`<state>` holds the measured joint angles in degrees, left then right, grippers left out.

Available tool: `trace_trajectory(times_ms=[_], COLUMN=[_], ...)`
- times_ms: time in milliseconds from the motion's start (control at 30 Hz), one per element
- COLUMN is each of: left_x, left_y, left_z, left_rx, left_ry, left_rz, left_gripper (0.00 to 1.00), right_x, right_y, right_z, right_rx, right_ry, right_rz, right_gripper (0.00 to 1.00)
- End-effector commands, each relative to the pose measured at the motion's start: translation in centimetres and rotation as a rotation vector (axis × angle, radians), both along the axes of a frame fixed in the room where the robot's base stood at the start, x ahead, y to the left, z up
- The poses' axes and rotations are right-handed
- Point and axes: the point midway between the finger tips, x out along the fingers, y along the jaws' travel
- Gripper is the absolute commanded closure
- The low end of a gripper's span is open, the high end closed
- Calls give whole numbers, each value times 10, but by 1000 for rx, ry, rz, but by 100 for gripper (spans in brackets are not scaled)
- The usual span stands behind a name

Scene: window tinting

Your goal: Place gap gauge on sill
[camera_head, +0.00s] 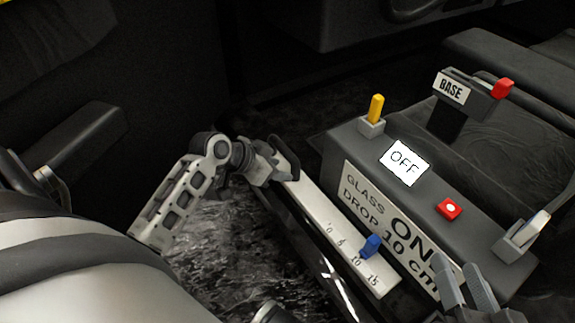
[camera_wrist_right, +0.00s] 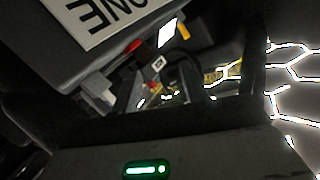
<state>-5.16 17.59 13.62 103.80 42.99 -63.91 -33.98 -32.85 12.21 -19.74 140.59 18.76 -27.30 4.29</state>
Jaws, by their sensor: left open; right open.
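I cannot clearly pick out the gap gauge or the sill in either view. My left gripper (camera_head: 284,160) is open at the upper end of a white scale strip (camera_head: 322,213); I cannot tell whether it touches the strip. A blue slider (camera_head: 370,246) sits on the strip near the 10 mark. My right gripper (camera_head: 466,282) is open in front of the lower right end of a grey control box (camera_head: 345,143). In the right wrist view, small yellow and dark parts (camera_wrist_right: 215,76) show beyond the fingers, too unclear to name.
The box carries an OFF display (camera_head: 405,162), a red button (camera_head: 449,208), a yellow switch (camera_head: 376,108) and a lever (camera_head: 526,231).

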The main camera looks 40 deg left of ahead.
Motion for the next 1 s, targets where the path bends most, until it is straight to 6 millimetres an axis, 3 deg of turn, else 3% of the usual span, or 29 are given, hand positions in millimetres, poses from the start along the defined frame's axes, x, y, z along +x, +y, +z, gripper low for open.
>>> trace_trajectory(times_ms=[100,300,1000], left_x=[-18,-37,-42], left_y=[8,15,17], left_z=[23,41,46], left_rx=[3,1,-1], left_ry=[2,2,0], left_rz=[-1,-1,-1], left_gripper=[56,56,56], right_x=[-1,-1,-1], right_y=[-3,-6,-7], right_z=[3,-2,-4], right_rx=[-55,-117,-133], right_ry=[8,13,14], right_rz=[-4,-9,-10], right_gripper=[56,56,56])
